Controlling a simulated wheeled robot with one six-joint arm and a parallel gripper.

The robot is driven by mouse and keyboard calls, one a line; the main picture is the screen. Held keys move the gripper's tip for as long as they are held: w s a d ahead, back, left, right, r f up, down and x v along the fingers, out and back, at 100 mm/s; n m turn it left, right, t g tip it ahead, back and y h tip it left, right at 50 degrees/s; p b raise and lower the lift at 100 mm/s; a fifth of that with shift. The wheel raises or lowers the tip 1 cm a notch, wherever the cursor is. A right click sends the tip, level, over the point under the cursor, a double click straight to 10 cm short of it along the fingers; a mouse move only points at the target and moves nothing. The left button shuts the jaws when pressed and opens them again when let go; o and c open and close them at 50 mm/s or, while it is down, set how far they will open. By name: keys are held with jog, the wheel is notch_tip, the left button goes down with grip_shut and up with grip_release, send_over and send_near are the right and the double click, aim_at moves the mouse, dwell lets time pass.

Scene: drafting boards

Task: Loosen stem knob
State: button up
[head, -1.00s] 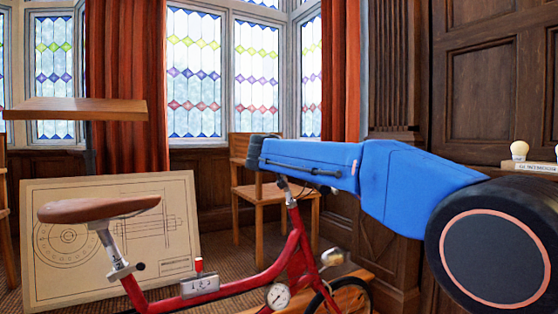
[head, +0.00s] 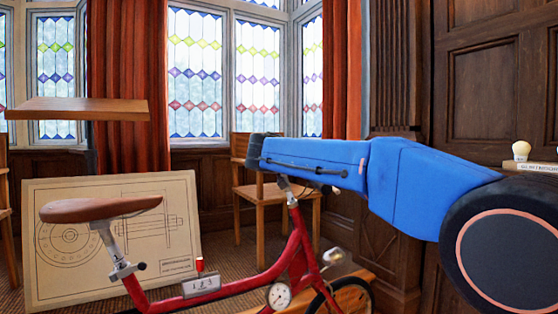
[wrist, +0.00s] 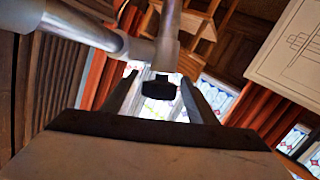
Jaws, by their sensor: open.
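The black stem knob (wrist: 158,88) shows in the wrist view, in front of a silver tube junction (wrist: 152,52). My gripper (wrist: 159,79) is open, with one dark finger on each side of the knob and a gap to each. I cannot tell how deep the knob sits between the fingers. In the head view the red exercise bike (head: 225,285) stands at lower centre. Its silver handlebar stem (head: 291,190) rises under my blue arm. My gripper and the stem knob cannot be made out in the head view.
The brown saddle (head: 100,208) and its post are left of the stem. A drawing board (head: 175,235) leans behind the bike, and a wooden chair (head: 270,210) stands behind the stem. A small shelf with a bulb (head: 521,151) is at right.

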jog(key=s+r, duration=0.2)
jog(key=s, duration=1.3)
jog(key=shift+s+a, duration=0.35)
